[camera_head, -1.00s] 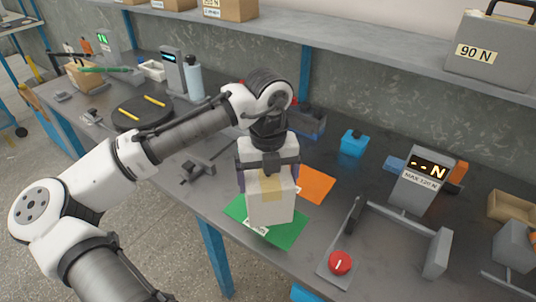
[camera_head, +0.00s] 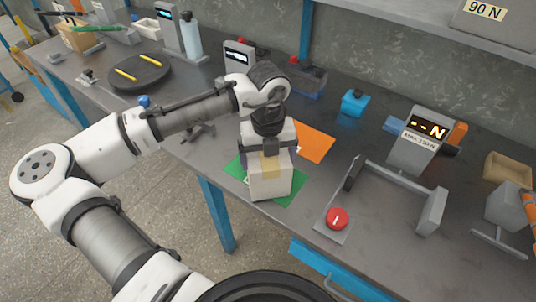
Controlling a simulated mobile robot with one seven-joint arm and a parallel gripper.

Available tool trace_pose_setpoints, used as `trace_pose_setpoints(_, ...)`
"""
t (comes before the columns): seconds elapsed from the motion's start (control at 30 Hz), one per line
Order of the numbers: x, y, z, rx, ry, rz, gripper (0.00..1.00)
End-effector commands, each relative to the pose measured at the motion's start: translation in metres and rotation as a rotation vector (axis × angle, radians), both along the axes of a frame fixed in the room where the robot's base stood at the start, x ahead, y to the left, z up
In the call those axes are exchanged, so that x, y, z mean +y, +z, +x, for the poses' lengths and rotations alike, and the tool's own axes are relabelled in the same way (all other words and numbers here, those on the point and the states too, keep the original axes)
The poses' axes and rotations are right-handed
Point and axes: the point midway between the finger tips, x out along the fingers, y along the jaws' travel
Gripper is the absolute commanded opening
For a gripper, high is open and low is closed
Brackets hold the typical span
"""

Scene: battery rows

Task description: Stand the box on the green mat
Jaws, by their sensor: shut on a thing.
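A pale box (camera_head: 270,183) with a tan tape patch on top is upright at the green mat (camera_head: 292,193). It covers much of the mat, which shows on both sides of it. My gripper (camera_head: 268,150) is shut on the box from above, at its upper end. The fingers are largely hidden by the gripper body and the box. I cannot tell whether the box's bottom touches the mat or is slightly above it.
An orange mat (camera_head: 314,142) lies just behind. A red button (camera_head: 337,218) on a grey plate and a metal frame (camera_head: 400,190) stand to the right, near a display unit (camera_head: 420,138). A small blue container (camera_head: 354,103) stands behind. The table's front edge is close to the green mat.

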Motion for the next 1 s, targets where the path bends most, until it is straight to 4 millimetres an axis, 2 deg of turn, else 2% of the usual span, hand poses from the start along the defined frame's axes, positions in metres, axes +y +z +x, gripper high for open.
trace_pose_setpoints(0.07, 0.0, -0.001, 0.001, -0.002, 0.0, -0.002, 0.29)
trace_pose_setpoints(0.1, 0.0, -0.002, 0.0, 0.001, 0.0, -0.001, 0.93)
trace_pose_setpoints(0.17, 0.0, -0.002, 0.0, 0.001, 0.0, 0.0, 1.0)
trace_pose_setpoints(0.37, 0.0, -0.002, 0.0, 0.0, 0.0, 0.0, 1.0)
trace_pose_setpoints(0.53, 0.0, 0.009, 0.001, -0.002, 0.0, 0.0, 1.0)
trace_pose_setpoints(1.0, -0.001, 0.101, 0.001, -0.001, -0.002, -0.002, 1.0)
